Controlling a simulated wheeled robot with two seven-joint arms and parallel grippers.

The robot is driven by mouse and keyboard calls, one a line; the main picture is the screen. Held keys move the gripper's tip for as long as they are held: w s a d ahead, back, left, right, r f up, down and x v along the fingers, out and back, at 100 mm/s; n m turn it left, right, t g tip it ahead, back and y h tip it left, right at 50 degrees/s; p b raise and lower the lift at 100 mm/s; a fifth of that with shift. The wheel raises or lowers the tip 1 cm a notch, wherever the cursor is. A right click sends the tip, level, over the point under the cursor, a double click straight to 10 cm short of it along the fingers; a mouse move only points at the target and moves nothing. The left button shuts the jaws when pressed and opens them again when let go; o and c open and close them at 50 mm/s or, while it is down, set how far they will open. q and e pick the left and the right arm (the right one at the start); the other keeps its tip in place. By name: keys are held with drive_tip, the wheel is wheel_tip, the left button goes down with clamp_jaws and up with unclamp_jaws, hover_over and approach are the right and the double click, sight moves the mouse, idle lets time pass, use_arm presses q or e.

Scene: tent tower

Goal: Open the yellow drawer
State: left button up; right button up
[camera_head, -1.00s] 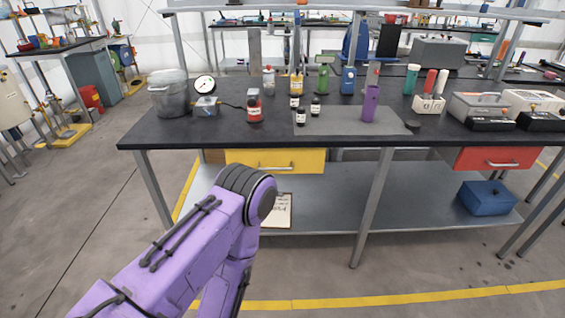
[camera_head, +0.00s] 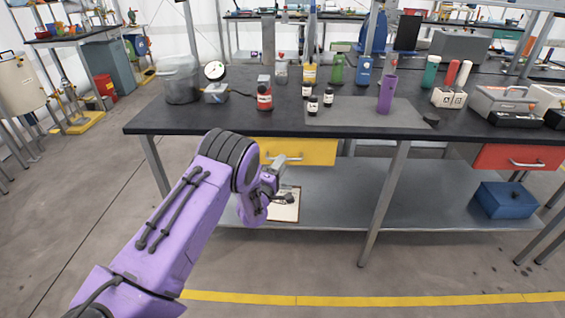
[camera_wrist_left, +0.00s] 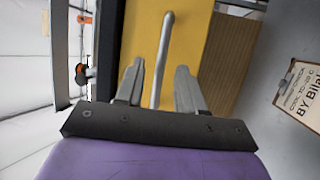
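The yellow drawer (camera_head: 318,152) sits under the left part of the black tabletop, its front close below the table edge; it looks shut. Its silver bar handle (camera_head: 285,159) runs across the front. In the left wrist view the yellow front (camera_wrist_left: 190,42) fills the upper middle, and the handle (camera_wrist_left: 166,45) runs between the two fingers. My left gripper (camera_head: 274,176) is at the drawer front in the head view, partly hidden by my purple arm. In the wrist view its fingers (camera_wrist_left: 160,78) are apart, one on each side of the handle, with gaps visible. My right gripper is not in view.
The black tabletop (camera_head: 225,120) carries bottles, a pot and instruments. A red drawer (camera_head: 520,157) is at the right. The lower shelf (camera_head: 400,200) holds a clipboard (camera_head: 285,207) and a blue box (camera_head: 503,199). A table leg (camera_head: 385,200) stands right of the yellow drawer.

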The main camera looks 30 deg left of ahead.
use_arm(q)
drive_tip(key=shift+x, duration=0.95)
clamp_jaws()
drive_tip(key=shift+d, duration=0.15)
